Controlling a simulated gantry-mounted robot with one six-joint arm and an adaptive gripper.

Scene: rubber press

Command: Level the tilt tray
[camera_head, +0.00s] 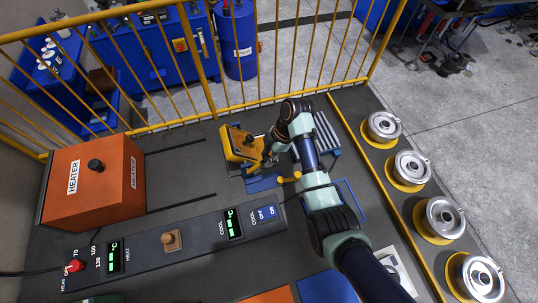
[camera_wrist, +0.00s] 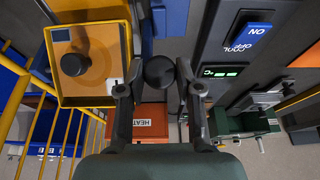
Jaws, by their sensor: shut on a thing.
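A yellow box-shaped tray (camera_head: 238,146) with a black knob sits on a blue base (camera_head: 262,183) near the middle of the bench. It looks tilted in the head view, but I cannot tell by how much. In the wrist view the yellow tray (camera_wrist: 95,95) is at the left with its black knob (camera_wrist: 74,64) on top. My gripper (camera_head: 268,158) is at the right side of the tray. In the wrist view its fingers (camera_wrist: 158,88) are closed around a round black knob (camera_wrist: 160,71), beside the tray. What this knob joins to is mostly hidden.
An orange heater box (camera_head: 95,185) stands at the left. A control panel (camera_head: 190,237) with green displays and switches lies in front. Several round metal moulds (camera_head: 411,167) line the right edge. A yellow railing (camera_head: 215,110) bounds the back. Slatted metal (camera_head: 327,133) lies behind my arm.

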